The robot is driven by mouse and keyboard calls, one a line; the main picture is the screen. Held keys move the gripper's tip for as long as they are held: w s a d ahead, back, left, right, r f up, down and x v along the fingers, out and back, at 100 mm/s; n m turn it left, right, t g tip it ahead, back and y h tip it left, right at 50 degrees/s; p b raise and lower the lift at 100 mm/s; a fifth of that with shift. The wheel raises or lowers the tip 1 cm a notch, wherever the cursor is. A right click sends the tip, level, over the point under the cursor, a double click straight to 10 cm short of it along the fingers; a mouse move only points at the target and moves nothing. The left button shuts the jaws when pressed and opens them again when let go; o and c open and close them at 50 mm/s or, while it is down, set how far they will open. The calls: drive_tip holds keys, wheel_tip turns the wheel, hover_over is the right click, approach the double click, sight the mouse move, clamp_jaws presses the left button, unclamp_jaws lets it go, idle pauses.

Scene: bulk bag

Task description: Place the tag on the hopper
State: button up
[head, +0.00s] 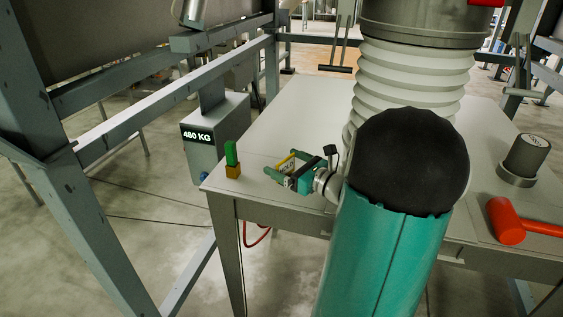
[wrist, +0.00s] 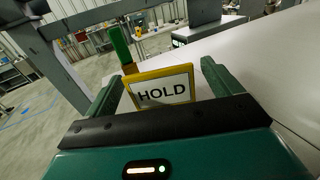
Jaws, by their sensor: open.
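The tag (wrist: 160,86) is a yellow-framed plate with a white face reading HOLD. In the wrist view it stands tilted between the two fingers, with a visible gap on each side. It also shows in the head view as a small yellow edge (head: 285,163) at the table's left part. My gripper (head: 282,165) is open around or just short of the tag; I cannot tell the exact depth. The tag's lower edge is hidden behind my gripper's body in the wrist view. I cannot tell for certain which vessel is the hopper; a large grey body (head: 100,35) hangs in the frame at upper left.
A green block on an ochre base (head: 232,160) stands at the table's left corner. A white bellows (head: 410,80) rises behind my arm.

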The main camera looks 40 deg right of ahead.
drive_tip(key=s, duration=1)
drive_tip(key=shift+s+d, duration=0.1)
drive_tip(key=shift+d, duration=0.3)
drive_tip(key=w+a+f+n+g+y, duration=0.1)
drive_tip(key=w+a+n+g+y, duration=0.3)
drive_tip(key=a+n, duration=0.6)
drive_tip(key=a+n+g+y, duration=0.2)
drive_tip(key=a+n+g, duration=0.35)
drive_tip(key=a, duration=0.85)
drive_tip(key=s+a+r+n+g+h, duration=0.1)
drive_tip(key=s+a+n+h, duration=0.2)
drive_tip(key=n, duration=0.6)
drive_tip(key=s+a+r+n+g+h, duration=0.2)
drive_tip(key=s+a+n+h, duration=0.1)
drive_tip(key=a+n, duration=0.5)
drive_tip(key=shift+s+a+n+h, duration=0.2)
drive_tip(key=shift+n+h, duration=0.6)
drive_tip(key=shift+n, duration=0.45)
